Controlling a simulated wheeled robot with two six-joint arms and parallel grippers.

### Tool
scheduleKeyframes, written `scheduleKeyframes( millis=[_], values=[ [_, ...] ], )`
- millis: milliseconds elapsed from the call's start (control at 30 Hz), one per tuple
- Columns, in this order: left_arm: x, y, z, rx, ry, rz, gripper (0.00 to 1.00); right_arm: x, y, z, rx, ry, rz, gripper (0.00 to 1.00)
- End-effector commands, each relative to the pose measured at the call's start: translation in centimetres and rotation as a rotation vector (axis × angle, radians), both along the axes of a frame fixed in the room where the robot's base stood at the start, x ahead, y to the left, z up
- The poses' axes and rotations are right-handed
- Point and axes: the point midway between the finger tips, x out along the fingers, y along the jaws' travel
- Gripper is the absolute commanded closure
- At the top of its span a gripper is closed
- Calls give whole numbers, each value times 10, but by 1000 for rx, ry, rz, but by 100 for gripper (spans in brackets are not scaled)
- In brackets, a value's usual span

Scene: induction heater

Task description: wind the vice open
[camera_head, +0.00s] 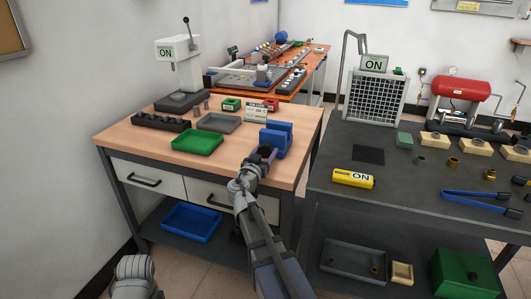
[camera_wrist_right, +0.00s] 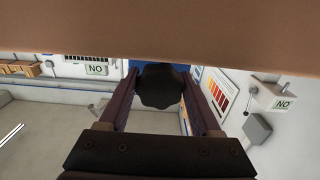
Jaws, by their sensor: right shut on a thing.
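The blue vice (camera_head: 279,137) stands on the wooden bench top near its front right corner. Its jaw opening is too small to judge. My right gripper (camera_head: 263,157) reaches up to the near face of the vice. In the right wrist view, a dark lobed knob (camera_wrist_right: 160,86) sits between the two fingers of my right gripper (camera_wrist_right: 161,97), which are shut on it. Part of the blue vice shows behind the knob. My left gripper is not in view; only a grey piece of my left arm shows at the bottom left.
The wooden bench (camera_head: 240,170) also holds a green tray (camera_head: 198,139), a grey tray (camera_head: 219,122), a dark rack (camera_head: 160,121) and a white press (camera_head: 181,65). A dark table (camera_head: 400,200) with a yellow cylinder (camera_head: 353,178) stands to the right, across a gap.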

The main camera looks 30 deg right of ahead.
Motion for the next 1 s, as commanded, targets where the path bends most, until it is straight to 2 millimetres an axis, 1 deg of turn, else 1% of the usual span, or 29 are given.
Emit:
scheduleKeyframes(
  millis=[33,67,367,667,867,1000],
  values=[
    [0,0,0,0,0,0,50,0,0,0,0,0,0,54],
    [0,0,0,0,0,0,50,0,0,0,0,0,0,57],
    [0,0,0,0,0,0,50,0,0,0,0,0,-1,91],
    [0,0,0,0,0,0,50,0,0,0,-29,34,-1,91],
    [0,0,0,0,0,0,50,-1,0,0,-110,128,-1,91],
    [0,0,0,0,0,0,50,-1,0,0,-191,224,-1,91]
  ],
)
